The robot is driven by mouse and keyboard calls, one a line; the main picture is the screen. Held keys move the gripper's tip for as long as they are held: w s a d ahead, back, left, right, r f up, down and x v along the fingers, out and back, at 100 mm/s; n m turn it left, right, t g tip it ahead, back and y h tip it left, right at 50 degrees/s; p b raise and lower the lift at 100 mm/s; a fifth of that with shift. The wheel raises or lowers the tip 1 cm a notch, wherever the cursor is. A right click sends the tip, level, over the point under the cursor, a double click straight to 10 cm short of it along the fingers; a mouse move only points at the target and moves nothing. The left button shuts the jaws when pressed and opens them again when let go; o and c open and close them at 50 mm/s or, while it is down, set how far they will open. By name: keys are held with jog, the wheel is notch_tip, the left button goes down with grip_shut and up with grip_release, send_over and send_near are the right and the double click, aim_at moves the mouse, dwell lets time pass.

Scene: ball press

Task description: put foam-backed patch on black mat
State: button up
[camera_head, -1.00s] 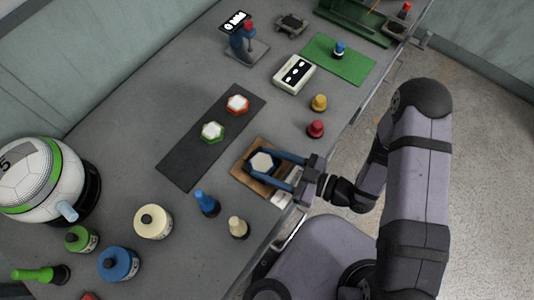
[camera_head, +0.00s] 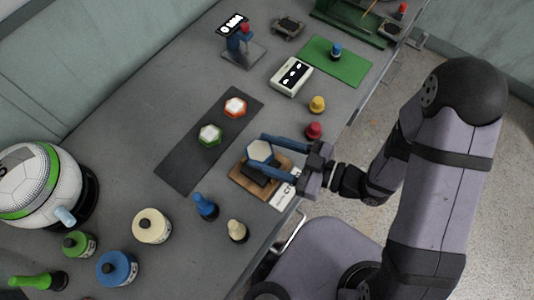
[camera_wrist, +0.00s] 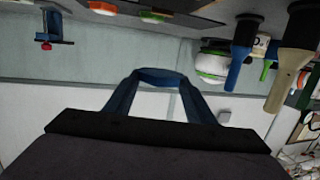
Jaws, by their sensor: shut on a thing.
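A hexagonal foam-backed patch (camera_head: 260,151) with a whitish face and dark blue edge is held between the two blue fingers of my gripper (camera_head: 262,148). It is above a wooden board (camera_head: 246,185) that bears a black pad. The black mat (camera_head: 184,172) is a long dark strip to the left of my gripper. On it lie a patch with an orange rim (camera_head: 235,107) and one with a green rim (camera_head: 210,134). In the wrist view the blue fingers (camera_wrist: 155,76) show, but the patch's face does not.
Red (camera_head: 313,130) and yellow (camera_head: 317,104) knobbed pieces stand right of my gripper. A blue stamp (camera_head: 205,206) and a cream one (camera_head: 237,231) stand below left. A white box (camera_head: 291,76) is beyond. The mat's lower-left part is bare.

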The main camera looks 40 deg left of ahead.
jog(key=shift+r, duration=0.3)
